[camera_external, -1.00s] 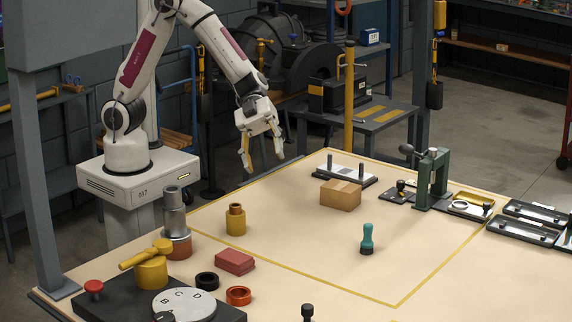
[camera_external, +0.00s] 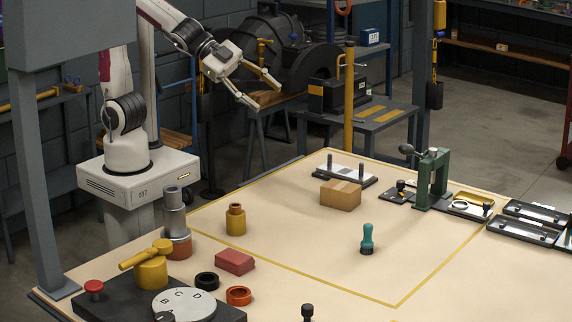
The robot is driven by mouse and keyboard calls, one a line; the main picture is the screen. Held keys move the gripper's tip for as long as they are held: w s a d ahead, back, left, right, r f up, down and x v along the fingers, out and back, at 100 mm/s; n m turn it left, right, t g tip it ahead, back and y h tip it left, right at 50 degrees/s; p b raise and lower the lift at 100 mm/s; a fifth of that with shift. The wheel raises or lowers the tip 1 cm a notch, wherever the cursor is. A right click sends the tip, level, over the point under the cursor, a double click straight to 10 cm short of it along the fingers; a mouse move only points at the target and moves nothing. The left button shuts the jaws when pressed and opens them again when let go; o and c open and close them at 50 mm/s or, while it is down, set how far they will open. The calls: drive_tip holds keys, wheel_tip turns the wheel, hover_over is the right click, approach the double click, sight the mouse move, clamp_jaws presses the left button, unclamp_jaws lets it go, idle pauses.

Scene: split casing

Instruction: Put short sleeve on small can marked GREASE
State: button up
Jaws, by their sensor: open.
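My gripper (camera_external: 266,97) is open and empty, raised high beyond the back left edge of the table, with its fingers pointing down to the right. A small yellow can-like piece (camera_external: 236,223) with a narrower brown top stands upright on the table at the left. A black ring (camera_external: 207,275) and an orange ring (camera_external: 239,290) lie near the front left. No GREASE marking is readable, and I cannot tell which piece is the short sleeve.
A red block (camera_external: 235,262), a cardboard box (camera_external: 341,196) and a teal-handled tool (camera_external: 367,237) are on the table (camera_external: 310,260). A green press (camera_external: 432,180) stands at the back right. A dark base with a lettered dial (camera_external: 190,304) fills the front left. The middle is mostly clear.

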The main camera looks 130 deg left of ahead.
drive_tip(key=s+d+f+n+g+h, duration=0.1)
drive_tip(key=s+d+f+n+g, duration=0.1)
drive_tip(key=s, duration=1)
drive_tip(key=s+d+f+n+g+h, duration=0.1)
drive_tip(key=s+d+f+g, duration=0.3)
drive_tip(key=s, duration=0.9)
drive_tip(key=shift+s+d+f+n, duration=0.3)
drive_tip(key=shift+d+n, duration=0.4)
drive_tip(key=shift+d, duration=0.45)
